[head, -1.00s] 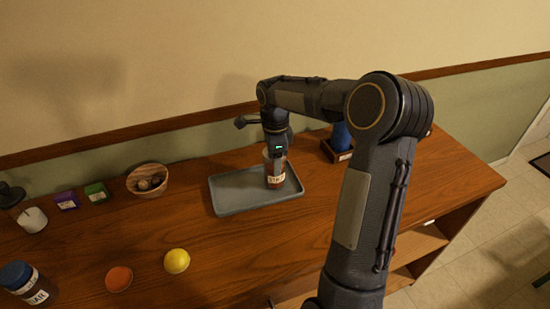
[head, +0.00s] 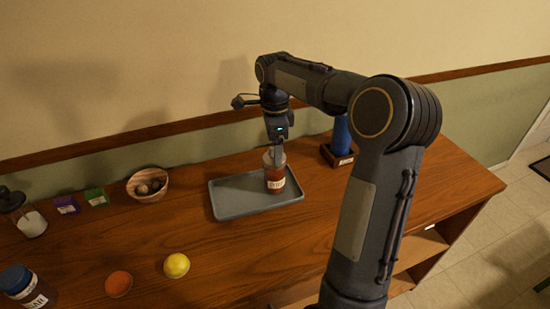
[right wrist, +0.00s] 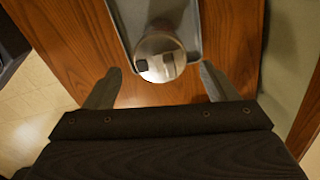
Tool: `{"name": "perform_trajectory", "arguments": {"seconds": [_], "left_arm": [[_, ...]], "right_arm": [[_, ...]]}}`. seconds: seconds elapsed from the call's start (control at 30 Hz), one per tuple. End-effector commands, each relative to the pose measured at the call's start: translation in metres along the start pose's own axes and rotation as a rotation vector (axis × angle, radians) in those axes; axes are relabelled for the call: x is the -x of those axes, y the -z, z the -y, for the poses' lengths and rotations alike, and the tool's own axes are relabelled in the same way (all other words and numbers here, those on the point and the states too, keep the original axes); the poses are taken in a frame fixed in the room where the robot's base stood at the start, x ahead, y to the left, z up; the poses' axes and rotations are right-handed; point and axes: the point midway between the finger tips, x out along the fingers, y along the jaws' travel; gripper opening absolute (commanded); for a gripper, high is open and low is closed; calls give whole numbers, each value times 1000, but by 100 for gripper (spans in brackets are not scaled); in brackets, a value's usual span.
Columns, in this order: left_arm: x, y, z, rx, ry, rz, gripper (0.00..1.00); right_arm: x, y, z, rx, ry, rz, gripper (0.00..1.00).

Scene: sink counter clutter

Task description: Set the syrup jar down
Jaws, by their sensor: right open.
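The syrup jar (head: 274,179), reddish-brown with a pale label, stands upright on the grey tray (head: 228,209), near its right end. My right gripper (head: 275,141) is above the jar, pointing down. In the right wrist view the jar's round lid (right wrist: 160,57) lies between and beyond the two spread fingers of the right gripper (right wrist: 158,82), with a gap on each side. The right gripper is open and empty. The tray also shows in the right wrist view (right wrist: 123,20). My left gripper is in neither view.
A wooden bowl of brown round things (head: 147,184) stands left of the tray, with green (head: 96,197) and purple (head: 66,205) boxes. A yellow ball-like item (head: 176,265), an orange disc (head: 118,284) and a blue-lidded jar (head: 22,287) lie nearer. A blue item in a dark holder (head: 341,140) is right.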

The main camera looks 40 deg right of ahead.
Motion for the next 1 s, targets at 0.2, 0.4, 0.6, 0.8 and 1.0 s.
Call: {"name": "perform_trajectory", "arguments": {"seconds": [0.2, 0.4, 0.6, 0.8, 1.0], "left_arm": [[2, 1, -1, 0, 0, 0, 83], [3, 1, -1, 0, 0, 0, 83], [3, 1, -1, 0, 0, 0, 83], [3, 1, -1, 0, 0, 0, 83], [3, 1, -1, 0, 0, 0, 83]], "right_arm": [[39, 0, 1, 0, 1, 0, 79], [52, 0, 0, 0, 0, 0, 79], [61, -3, -19, 127, 26, 26, 79], [69, -18, -109, 711, 176, 123, 79], [40, -34, -215, 1359, 428, 162, 79]]}}
